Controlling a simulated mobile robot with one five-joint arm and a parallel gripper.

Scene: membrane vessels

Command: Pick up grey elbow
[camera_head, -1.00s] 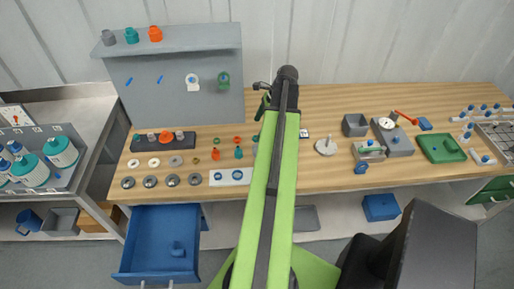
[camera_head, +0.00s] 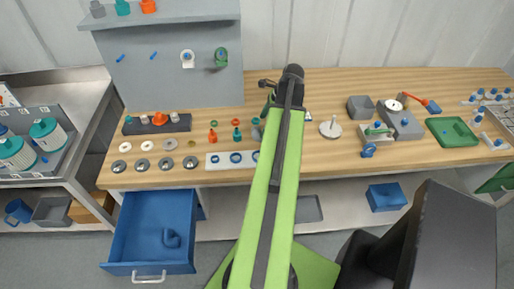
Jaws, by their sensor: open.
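A small grey fitting (camera_head: 97,8) stands at the left end of the grey shelf, beside a teal one (camera_head: 122,7) and an orange one (camera_head: 148,6). Another small grey piece (camera_head: 174,117) sits at the right end of the dark rack (camera_head: 184,124) on the bench. A grey-green piece (camera_head: 256,134) is beside my arm, partly hidden. Which of these is the grey elbow I cannot tell at this size. My gripper (camera_head: 267,92) is at the far end of my raised green arm, open, mostly hidden behind the arm, and apart from these pieces.
The grey panel (camera_head: 172,75) stands behind the bench's left part. Washers and rings lie along the bench front. An open blue drawer (camera_head: 150,268) juts out below. A green tray (camera_head: 471,141) and a grey box (camera_head: 361,108) are at right. Bare wood shows behind them.

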